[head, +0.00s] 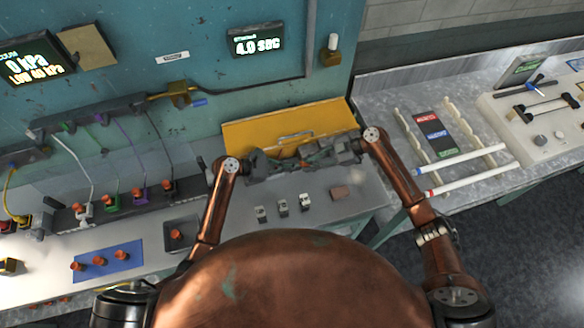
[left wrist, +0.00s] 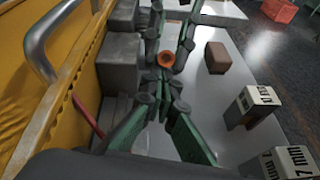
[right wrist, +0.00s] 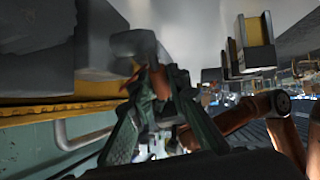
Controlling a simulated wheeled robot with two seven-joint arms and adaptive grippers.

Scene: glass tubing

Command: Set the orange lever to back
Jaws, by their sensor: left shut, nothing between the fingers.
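A small round orange piece (left wrist: 166,60) shows at the meeting fingertips of both grippers in the left wrist view. I take it for part of the orange lever, whose shaft and setting are hidden. An orange-brown piece (right wrist: 158,82) also shows by the fingers in the right wrist view. My left gripper (head: 288,162) is shut with nothing between its fingers, its tips close to the orange piece. My right gripper (head: 322,155) comes in from the opposite side, its tips close to the left ones. I cannot tell whether it is open or shut on something.
A yellow panel (head: 240,138) with a metal handle (left wrist: 40,35) stands right behind the grippers. Grey blocks (left wrist: 122,65) crowd beside the fingers. A thin red rod (left wrist: 88,115) lies beside the panel.

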